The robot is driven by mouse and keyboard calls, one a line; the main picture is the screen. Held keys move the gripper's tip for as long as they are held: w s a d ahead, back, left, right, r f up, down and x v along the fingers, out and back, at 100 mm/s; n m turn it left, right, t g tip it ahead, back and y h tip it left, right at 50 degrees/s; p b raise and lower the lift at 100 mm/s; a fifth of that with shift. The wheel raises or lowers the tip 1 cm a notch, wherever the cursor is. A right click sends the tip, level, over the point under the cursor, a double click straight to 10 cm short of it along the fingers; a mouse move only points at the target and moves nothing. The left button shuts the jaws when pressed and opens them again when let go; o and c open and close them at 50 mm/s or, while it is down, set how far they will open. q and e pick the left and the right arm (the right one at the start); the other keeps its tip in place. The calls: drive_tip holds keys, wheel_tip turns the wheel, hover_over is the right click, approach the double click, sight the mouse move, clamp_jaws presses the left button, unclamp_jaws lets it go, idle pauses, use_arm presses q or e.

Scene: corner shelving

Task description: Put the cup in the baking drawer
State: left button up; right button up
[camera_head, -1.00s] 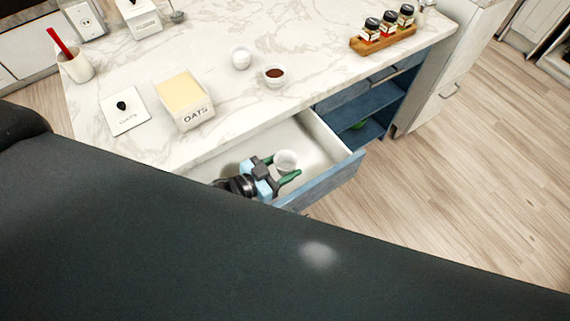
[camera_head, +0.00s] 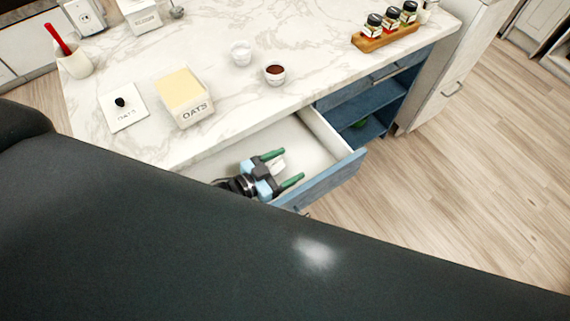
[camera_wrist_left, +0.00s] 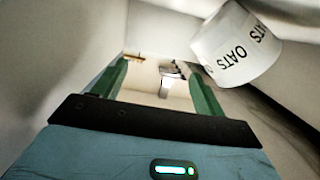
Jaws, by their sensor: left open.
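My left gripper (camera_head: 282,168) is open inside the pulled-out drawer (camera_head: 335,180), with its two green fingers apart. The gripper also shows in the wrist view (camera_wrist_left: 158,75). My right gripper is not in view.
The marble counter (camera_head: 300,30) above the drawer holds an OATS container (camera_head: 185,97), a white lid (camera_head: 124,107), two small bowls (camera_head: 275,75) and a spice rack (camera_head: 388,37). Blue open shelves (camera_head: 375,110) are right of the drawer. The drawer walls closely surround my gripper.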

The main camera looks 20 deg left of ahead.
use_arm(q)
drive_tip(key=shift+r, duration=0.15)
drive_tip(key=shift+r+p, duration=0.3)
drive_tip(key=shift+r, duration=0.1)
drive_tip(key=v, duration=1.2)
drive_tip(key=shift+r, duration=0.1)
